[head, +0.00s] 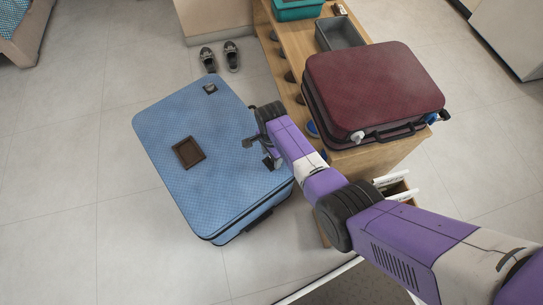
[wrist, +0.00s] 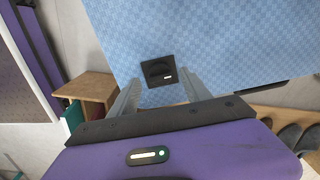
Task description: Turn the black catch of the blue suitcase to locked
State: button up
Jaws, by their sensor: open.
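The blue suitcase (head: 180,115) lies flat on the floor in the head view, and its patterned face fills the upper part of the wrist view (wrist: 220,40). A black catch (wrist: 159,71) sits near its edge in the wrist view. It is a square plate with a round part and a small white mark at its lower right. My gripper (wrist: 158,84) is open, its two grey fingers on either side just short of the catch. I cannot tell whether they touch the suitcase. In the head view my gripper (head: 256,150) is over the suitcase's right side.
To the right, a maroon suitcase (head: 372,85) rests on a wooden bench (head: 283,45) with a grey bin (head: 340,33) and a teal bin (head: 297,9). Shoes (head: 232,56) stand behind. Floor to the left is clear.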

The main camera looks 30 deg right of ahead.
aim_at(271, 160)
notch_tip(271, 160, up, 6)
jog(key=shift+r+p, duration=0.2)
jog(key=shift+p, duration=0.9)
